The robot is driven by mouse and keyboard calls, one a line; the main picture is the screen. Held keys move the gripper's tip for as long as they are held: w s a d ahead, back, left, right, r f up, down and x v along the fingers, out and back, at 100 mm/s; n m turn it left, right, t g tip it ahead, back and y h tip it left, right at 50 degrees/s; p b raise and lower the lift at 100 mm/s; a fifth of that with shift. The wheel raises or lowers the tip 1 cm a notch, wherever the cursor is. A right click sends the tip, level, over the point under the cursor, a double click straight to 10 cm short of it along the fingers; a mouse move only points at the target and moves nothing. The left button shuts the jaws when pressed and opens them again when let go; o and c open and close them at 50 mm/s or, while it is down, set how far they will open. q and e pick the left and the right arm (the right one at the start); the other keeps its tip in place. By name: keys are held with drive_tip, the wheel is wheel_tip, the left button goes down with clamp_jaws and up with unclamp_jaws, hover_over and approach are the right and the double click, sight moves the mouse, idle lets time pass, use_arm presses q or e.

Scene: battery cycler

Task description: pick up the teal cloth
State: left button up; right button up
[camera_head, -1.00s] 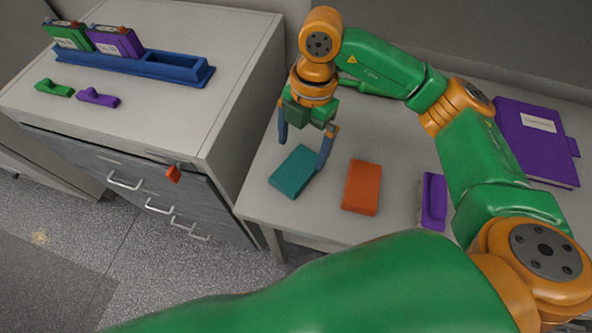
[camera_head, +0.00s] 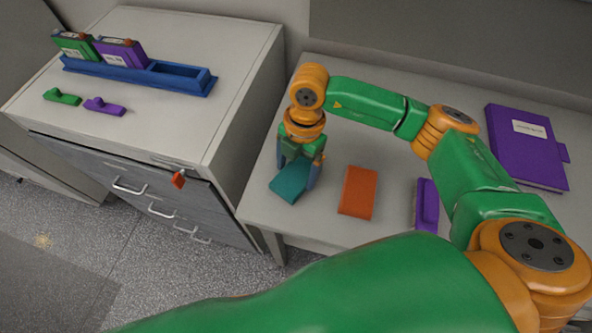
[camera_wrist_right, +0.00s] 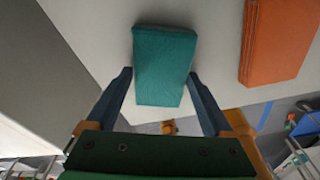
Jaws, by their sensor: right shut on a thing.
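The teal cloth (camera_head: 289,184) is a flat folded block on the light table, near its left front corner. My right gripper (camera_head: 296,173) points down over it, with blue fingers on either side. In the right wrist view the teal cloth (camera_wrist_right: 163,62) lies between the two fingertips (camera_wrist_right: 160,76), which are shut on its sides. The cloth still appears to be at table level. My left gripper is in neither view.
An orange folded cloth (camera_head: 358,192) lies just right of the teal one. Further right are a purple eraser-like block (camera_head: 427,205) and a purple binder (camera_head: 527,147). A drawer cabinet (camera_head: 215,100) stands left, with a blue rack (camera_head: 140,77) on top.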

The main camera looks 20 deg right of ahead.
sight(295, 176)
drive_tip(key=shift+r, duration=0.2)
wheel_tip(295, 176, up, 3)
drive_tip(key=shift+s+b, duration=0.15)
drive_tip(key=shift+b, duration=0.8)
drive_tip(key=s+d+r+b, duration=0.2)
drive_tip(key=s+r, duration=0.7)
drive_tip(key=s, duration=0.4)
drive_tip(key=shift+s+d+r, duration=0.25)
drive_tip(key=shift+d+r, duration=0.05)
